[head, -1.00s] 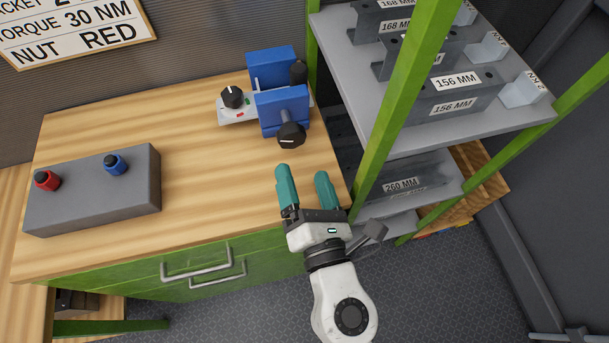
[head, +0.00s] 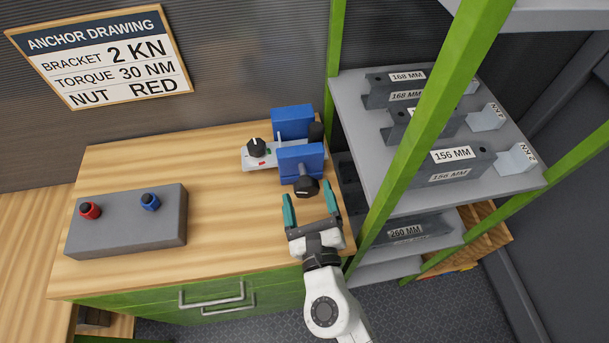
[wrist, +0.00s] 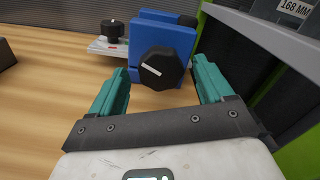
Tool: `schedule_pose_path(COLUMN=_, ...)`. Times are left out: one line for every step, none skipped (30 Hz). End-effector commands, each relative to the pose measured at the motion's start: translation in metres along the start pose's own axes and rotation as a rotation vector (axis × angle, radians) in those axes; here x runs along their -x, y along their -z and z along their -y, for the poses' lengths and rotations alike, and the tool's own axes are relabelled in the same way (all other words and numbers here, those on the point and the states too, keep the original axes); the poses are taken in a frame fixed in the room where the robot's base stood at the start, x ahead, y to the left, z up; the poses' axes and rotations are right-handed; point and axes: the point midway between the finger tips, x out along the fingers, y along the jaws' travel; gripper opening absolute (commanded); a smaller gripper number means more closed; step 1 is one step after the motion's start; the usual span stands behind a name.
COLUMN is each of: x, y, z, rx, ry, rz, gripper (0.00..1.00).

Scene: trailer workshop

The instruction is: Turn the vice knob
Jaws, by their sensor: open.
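The blue vice (head: 302,163) stands on the wooden bench near its right end. Its black vice knob (head: 306,187) faces me on the front jaw. My gripper (head: 311,207) is open, its teal fingers pointing at the knob. In the wrist view the knob (wrist: 162,68) is a dark faceted disc with a white mark. It lies ahead of and between the open fingers (wrist: 158,88), with a gap on each side. I cannot tell whether the fingertips reach level with it.
A small plate with a black dial (head: 256,147) sits left of the vice. A grey box with red and blue knobs (head: 125,222) is at the bench's left. A green-framed shelf (head: 408,130) with labelled brackets stands close on the right. The bench middle is clear.

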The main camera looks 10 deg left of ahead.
Motion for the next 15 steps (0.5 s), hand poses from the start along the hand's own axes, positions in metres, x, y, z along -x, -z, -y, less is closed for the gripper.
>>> schedule_pose_path(x=-0.011, y=-0.001, z=0.001, rx=0.000, ry=0.002, rz=0.001, gripper=0.80)
schedule_pose_path(x=-0.015, y=-0.001, z=0.001, rx=-0.001, ry=0.002, rz=0.001, gripper=0.80)
schedule_pose_path(x=-0.021, y=-0.001, z=0.001, rx=-0.001, ry=0.002, rz=0.001, gripper=0.80)
schedule_pose_path(x=-0.025, y=-0.001, z=0.000, rx=-0.001, ry=0.001, rz=0.001, gripper=0.80)
schedule_pose_path(x=-0.029, y=-0.001, z=0.000, rx=-0.001, ry=0.001, rz=0.002, gripper=0.80)
schedule_pose_path(x=-0.034, y=0.000, z=0.000, rx=-0.001, ry=0.001, rz=0.000, gripper=0.80)
schedule_pose_path(x=-0.037, y=0.000, z=0.000, rx=-0.001, ry=0.001, rz=0.000, gripper=0.80)
schedule_pose_path(x=-0.040, y=0.000, z=0.000, rx=-0.001, ry=0.001, rz=0.001, gripper=0.80)
schedule_pose_path(x=-0.042, y=0.000, z=0.000, rx=-0.001, ry=0.001, rz=0.001, gripper=0.80)
schedule_pose_path(x=-0.044, y=0.000, z=0.000, rx=-0.001, ry=0.001, rz=0.000, gripper=0.80)
schedule_pose_path(x=-0.045, y=0.000, z=0.000, rx=-0.002, ry=0.001, rz=-0.001, gripper=0.80)
schedule_pose_path(x=-0.047, y=0.000, z=0.000, rx=-0.002, ry=0.001, rz=-0.001, gripper=0.80)
schedule_pose_path(x=-0.047, y=0.000, z=0.000, rx=-0.002, ry=0.001, rz=-0.001, gripper=0.80)
schedule_pose_path(x=-0.048, y=0.000, z=0.000, rx=-0.002, ry=0.001, rz=-0.001, gripper=0.80)
schedule_pose_path(x=-0.048, y=0.000, z=0.000, rx=-0.002, ry=0.001, rz=0.000, gripper=0.80)
